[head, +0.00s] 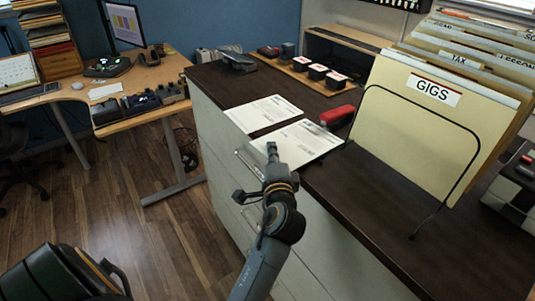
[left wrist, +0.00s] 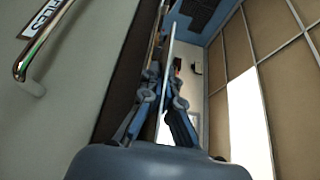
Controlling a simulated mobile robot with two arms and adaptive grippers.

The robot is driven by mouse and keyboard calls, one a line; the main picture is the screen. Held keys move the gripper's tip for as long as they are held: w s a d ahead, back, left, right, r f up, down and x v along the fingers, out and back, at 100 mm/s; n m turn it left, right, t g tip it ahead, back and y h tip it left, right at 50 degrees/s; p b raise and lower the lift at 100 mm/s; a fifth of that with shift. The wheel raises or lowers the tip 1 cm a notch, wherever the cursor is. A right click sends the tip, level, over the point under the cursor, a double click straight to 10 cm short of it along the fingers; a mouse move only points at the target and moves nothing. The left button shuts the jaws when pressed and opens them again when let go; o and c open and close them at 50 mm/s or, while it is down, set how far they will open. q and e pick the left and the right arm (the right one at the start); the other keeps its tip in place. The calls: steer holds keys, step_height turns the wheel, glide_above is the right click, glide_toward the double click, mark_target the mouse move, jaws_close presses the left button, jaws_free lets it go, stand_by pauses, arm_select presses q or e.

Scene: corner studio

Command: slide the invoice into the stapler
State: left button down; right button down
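The invoice, a white printed sheet (head: 300,141), lies at the front edge of the dark cabinet top. A red stapler (head: 337,115) sits just beyond its far right corner. My left gripper (head: 272,150) is at the sheet's near left edge. In the left wrist view the sheet (left wrist: 169,52) shows edge-on between the two fingers (left wrist: 165,95), which look closed on it. A small red patch, likely the stapler (left wrist: 178,64), shows beyond the sheet. The stapler's mouth is too small to make out. My right gripper is not in view.
A second white sheet (head: 262,113) lies behind the first. A wire rack (head: 418,233) of folders marked GIGS stands to the right. A wooden tray with black-and-red boxes (head: 317,71) is at the back. Bare cabinet top (head: 365,195) lies in front of the rack.

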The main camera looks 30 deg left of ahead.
arm_select(q)
steer(key=shift+w+d, duration=0.3)
steer(key=shift+w, duration=0.65)
steer(key=shift+f, duration=0.1)
steer(key=c, duration=1.4)
jaws_free()
steer(key=shift+d, duration=0.1)
steer(key=shift+c, duration=0.2)
steer(key=shift+f, duration=0.1)
steer(key=shift+s+f, duration=0.1)
